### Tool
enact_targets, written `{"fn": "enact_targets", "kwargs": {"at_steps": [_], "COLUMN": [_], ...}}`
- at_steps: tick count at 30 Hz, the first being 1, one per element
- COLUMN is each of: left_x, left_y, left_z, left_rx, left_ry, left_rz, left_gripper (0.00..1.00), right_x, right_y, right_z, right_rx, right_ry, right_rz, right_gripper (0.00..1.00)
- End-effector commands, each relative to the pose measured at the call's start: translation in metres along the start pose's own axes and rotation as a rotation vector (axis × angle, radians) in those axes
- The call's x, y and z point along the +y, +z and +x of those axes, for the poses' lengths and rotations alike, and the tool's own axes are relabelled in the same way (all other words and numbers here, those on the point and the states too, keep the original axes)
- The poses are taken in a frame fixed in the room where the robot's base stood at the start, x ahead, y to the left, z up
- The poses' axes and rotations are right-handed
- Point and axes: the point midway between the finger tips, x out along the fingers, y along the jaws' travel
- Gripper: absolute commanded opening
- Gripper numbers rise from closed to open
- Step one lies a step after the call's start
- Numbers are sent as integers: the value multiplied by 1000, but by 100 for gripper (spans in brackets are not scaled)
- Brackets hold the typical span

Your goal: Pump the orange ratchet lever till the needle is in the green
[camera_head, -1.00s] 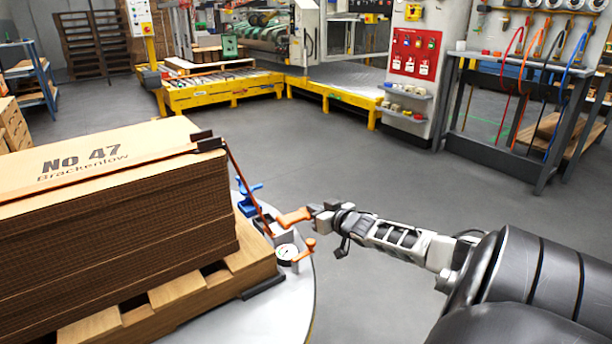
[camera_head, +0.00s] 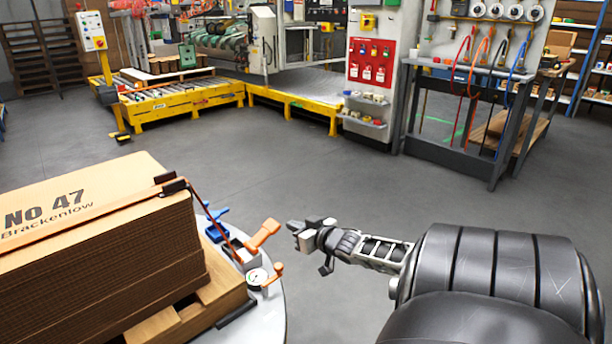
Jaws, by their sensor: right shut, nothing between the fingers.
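The orange ratchet lever (camera_head: 263,234) stands tilted up on the tensioner at the edge of the round white table (camera_head: 269,318). Just below it is a small white dial gauge (camera_head: 257,277); its needle and any green zone are too small to read. A second, small orange handle (camera_head: 273,272) sticks out beside the gauge. My right gripper (camera_head: 296,232) is shut and empty, a short way right of the lever and apart from it. My left gripper is not in view.
A strapped stack of cardboard blanks (camera_head: 120,278) marked No 47 sits on a wooden pallet (camera_head: 222,289) on the table. A blue clamp (camera_head: 212,224) is behind the lever. A yellow conveyor (camera_head: 185,98) and a hose bench (camera_head: 465,120) stand farther back. Grey floor between is clear.

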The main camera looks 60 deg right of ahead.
Motion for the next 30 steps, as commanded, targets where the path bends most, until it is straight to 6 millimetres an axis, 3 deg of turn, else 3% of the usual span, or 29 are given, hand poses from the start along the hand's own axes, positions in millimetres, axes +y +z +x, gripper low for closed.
{"fn": "enact_targets", "kwargs": {"at_steps": [3, 9, 30], "left_x": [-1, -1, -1], "left_y": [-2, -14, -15], "left_z": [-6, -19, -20], "left_rx": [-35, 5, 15], "left_ry": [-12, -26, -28], "left_rz": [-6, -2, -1], "left_gripper": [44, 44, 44], "right_x": [0, 0, 0], "right_y": [-3, -2, -1], "right_z": [-22, -40, -41], "right_rx": [-2, 2, 4], "right_ry": [0, -1, -1], "right_rz": [0, 1, -1], "right_gripper": [0, 0, 0]}}
